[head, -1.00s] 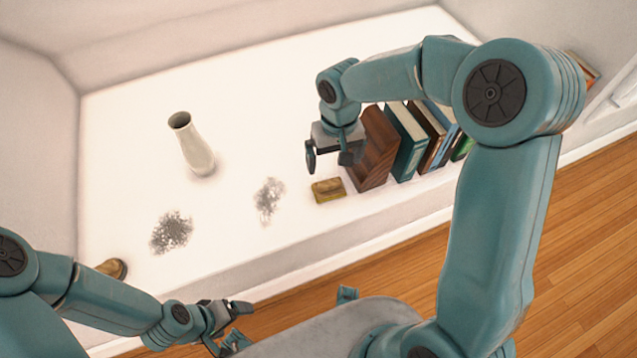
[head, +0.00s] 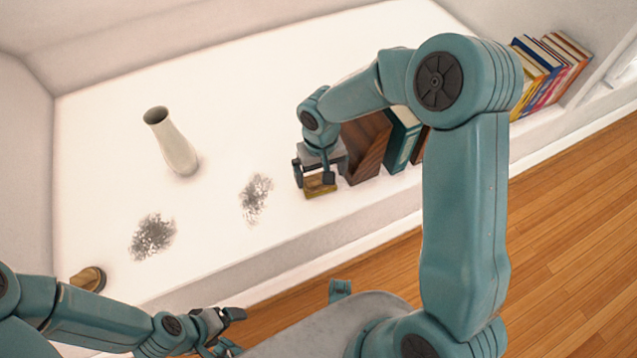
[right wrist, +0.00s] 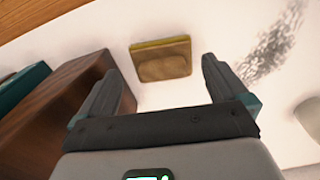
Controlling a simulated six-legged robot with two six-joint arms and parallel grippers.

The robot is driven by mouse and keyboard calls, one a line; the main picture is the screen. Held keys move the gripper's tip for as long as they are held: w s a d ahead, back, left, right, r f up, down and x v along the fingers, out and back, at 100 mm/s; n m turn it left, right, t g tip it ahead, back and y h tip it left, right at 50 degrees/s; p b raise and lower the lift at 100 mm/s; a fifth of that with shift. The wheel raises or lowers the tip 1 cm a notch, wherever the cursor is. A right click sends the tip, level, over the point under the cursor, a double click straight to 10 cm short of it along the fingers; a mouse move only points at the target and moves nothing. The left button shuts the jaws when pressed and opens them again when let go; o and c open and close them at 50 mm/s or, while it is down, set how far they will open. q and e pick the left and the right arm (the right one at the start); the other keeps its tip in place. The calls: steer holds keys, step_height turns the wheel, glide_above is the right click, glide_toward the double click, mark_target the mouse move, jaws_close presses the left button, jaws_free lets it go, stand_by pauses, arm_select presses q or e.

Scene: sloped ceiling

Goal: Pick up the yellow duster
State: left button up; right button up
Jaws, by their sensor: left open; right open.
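The yellow duster (head: 319,187) is a small yellow block with a brownish oval on top, lying on the white ledge (head: 95,170) near its front edge. In the head view my right gripper (head: 314,182) is just above it and partly covers it. In the right wrist view the duster (right wrist: 161,59) shows between and beyond the two spread fingers (right wrist: 158,82). The right gripper is open and empty. My left gripper (head: 232,332) is open and empty at the bottom of the head view, away from the duster.
A brown wooden bookend (head: 366,147) and books (head: 401,140) stand right of the duster, close to my right gripper. A pale vase (head: 172,142) stands further left. Two dark dust patches (head: 153,236) (head: 255,198) mark the ledge. A brown object (head: 88,279) lies at far left.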

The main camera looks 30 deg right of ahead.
mark_target(319, 178)
step_height(319, 178, down, 5)
steer(key=shift+w+r+b, duration=0.1)
steer(key=shift+w+b, duration=0.05)
steer(key=shift+b, duration=0.75)
steer(key=shift+r, duration=0.1)
steer(key=c, duration=0.8)
step_height(319, 178, up, 20)
steer(key=p, duration=0.6)
steer(key=shift+p, duration=0.35)
steer(key=shift+o, duration=0.7)
steer(key=shift+w, duration=0.1)
